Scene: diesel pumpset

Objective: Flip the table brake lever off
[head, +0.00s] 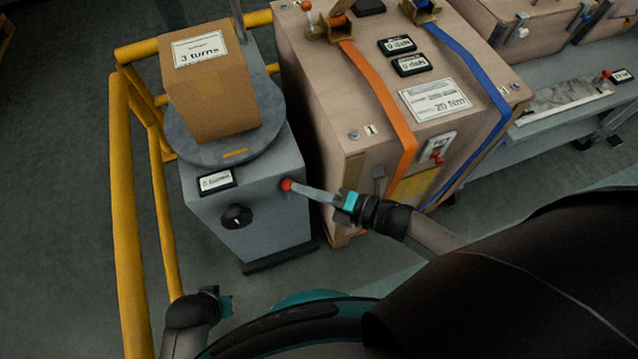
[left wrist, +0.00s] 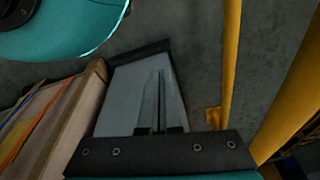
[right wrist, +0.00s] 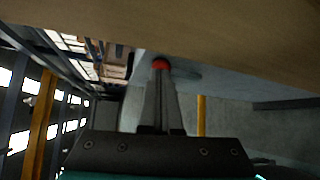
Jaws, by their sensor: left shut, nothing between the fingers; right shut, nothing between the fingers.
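The table brake lever shows as a red knob (head: 287,185) at the upper right edge of the grey turntable pedestal (head: 255,220); its stem is mostly hidden. My right gripper (head: 296,188) is shut and empty, with its fingertips right at the red knob. In the right wrist view the red knob (right wrist: 160,64) sits at the tips of the closed fingers (right wrist: 158,72); I cannot tell whether they touch. My left gripper (left wrist: 158,75) is shut and empty, low in front of the pedestal, pointing toward the floor beside it.
A cardboard box (head: 210,95) marked "3 turns" stands on the round turntable (head: 255,145). The pedestal front has a black dial (head: 237,216) and a small label. A yellow rail (head: 125,200) runs along the left. A large strapped wooden crate (head: 340,110) stands close on the right.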

